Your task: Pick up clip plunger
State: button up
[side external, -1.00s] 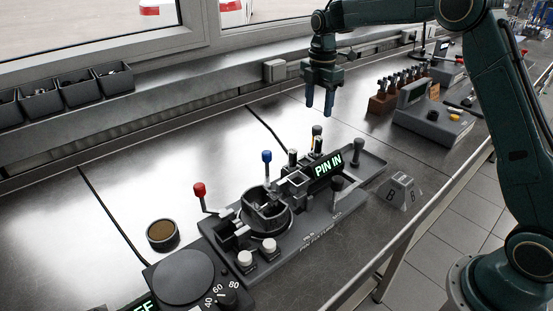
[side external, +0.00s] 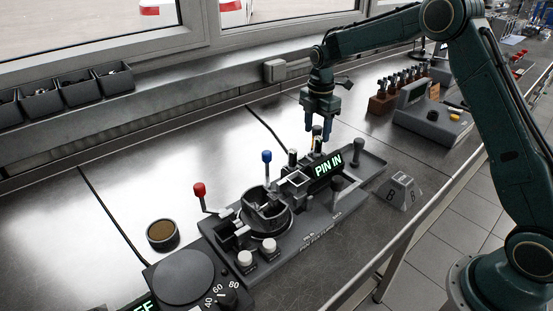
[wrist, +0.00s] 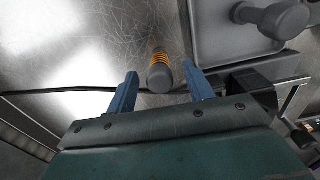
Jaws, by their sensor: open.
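The clip plunger (wrist: 160,74) is a grey upright cylinder with an orange coil spring around it. In the wrist view its rounded grey end lies between my two blue fingertips, with a gap on both sides. My gripper (wrist: 161,84) is open and empty. In the side view my gripper (side external: 317,137) points down over the far end of the pin fixture, and its fingers hide most of the plunger.
The pin fixture (side external: 322,237) with its lit "PIN IN" sign and dark posts (side external: 336,184) stands close beside my gripper. Blue and red knobbed levers rise farther left. A round cup (side external: 162,234) stands at left.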

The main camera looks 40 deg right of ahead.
jog(key=shift+f, duration=1.1)
jog(key=c, duration=1.1)
